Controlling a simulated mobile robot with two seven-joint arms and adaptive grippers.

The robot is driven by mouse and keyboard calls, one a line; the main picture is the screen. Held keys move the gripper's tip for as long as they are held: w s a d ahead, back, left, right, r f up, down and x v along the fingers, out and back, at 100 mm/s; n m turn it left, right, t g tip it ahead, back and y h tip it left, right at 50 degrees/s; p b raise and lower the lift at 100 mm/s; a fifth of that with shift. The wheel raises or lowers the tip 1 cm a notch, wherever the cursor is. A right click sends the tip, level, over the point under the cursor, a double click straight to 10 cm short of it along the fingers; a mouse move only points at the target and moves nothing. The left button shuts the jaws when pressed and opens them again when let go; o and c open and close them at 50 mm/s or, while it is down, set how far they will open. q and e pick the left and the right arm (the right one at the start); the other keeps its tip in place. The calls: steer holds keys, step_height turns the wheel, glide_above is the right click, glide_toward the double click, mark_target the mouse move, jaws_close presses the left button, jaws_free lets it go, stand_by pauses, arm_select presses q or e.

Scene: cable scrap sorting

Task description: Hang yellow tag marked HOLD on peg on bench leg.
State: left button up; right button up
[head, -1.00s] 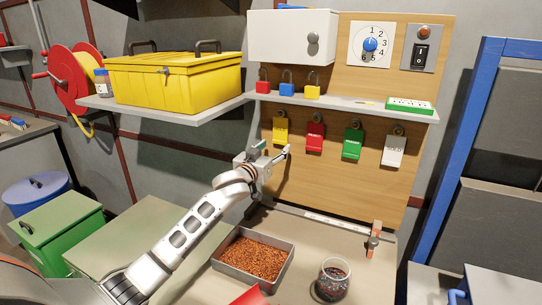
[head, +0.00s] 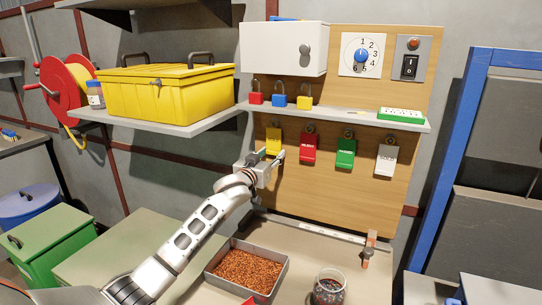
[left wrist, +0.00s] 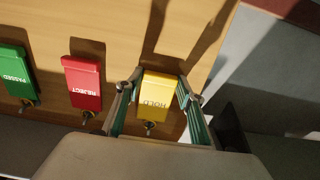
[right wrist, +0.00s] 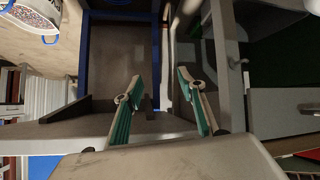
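The yellow tag marked HOLD (head: 273,138) hangs from a hook on the wooden board, leftmost in a row of tags. It also shows in the left wrist view (left wrist: 156,92), between the two fingers. My left gripper (head: 265,163) is at the tag's lower part in the head view. In the left wrist view my left gripper (left wrist: 160,95) is open, with a finger on each side of the tag and a gap visible. My right gripper (right wrist: 158,95) is open and empty in the right wrist view. I cannot make out the peg on the bench leg.
A red REJECT tag (head: 308,150) hangs next to the yellow one, then green (head: 346,152) and white (head: 386,158) tags. A grey shelf (head: 330,115) with padlocks juts out above them. A tray of copper granules (head: 285,279) and a glass jar (head: 329,289) stand on the bench below.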

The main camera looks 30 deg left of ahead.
mark_target(273, 148)
steer(key=shift+w, duration=0.1)
stand_by(0.3)
arm_select(q)
steer(key=shift+r, duration=0.2)
steer(key=shift+r+p, duration=0.2)
steer(key=shift+p, duration=0.2)
arm_select(e)
steer(key=shift+w+r, duration=0.45)
steer(key=shift+r, duration=0.3)
arm_select(q)
steer(key=shift+r, duration=0.15)
arm_select(e)
steer(key=shift+r, duration=0.35)
arm_select(q)
steer(key=shift+s+p, duration=0.1)
steer(key=shift+p, duration=0.25)
steer(key=shift+s+r+p, duration=0.2)
steer(key=shift+s+p, duration=0.3)
steer(key=shift+s+d+p, duration=0.1)
steer(key=shift+s+p, duration=0.8)
steer(key=shift+s, duration=0.15)
steer(key=shift+s+d+p, duration=0.1)
steer(key=shift+s+p, duration=1.05)
steer(key=shift+s, duration=0.2)
arm_select(e)
steer(key=shift+t, duration=0.3)
steer(key=shift+w+r, duration=0.2)
steer(key=shift+r, duration=1.2)
steer(key=shift+w+r, duration=0.15)
steer(key=shift+r, duration=1.25)
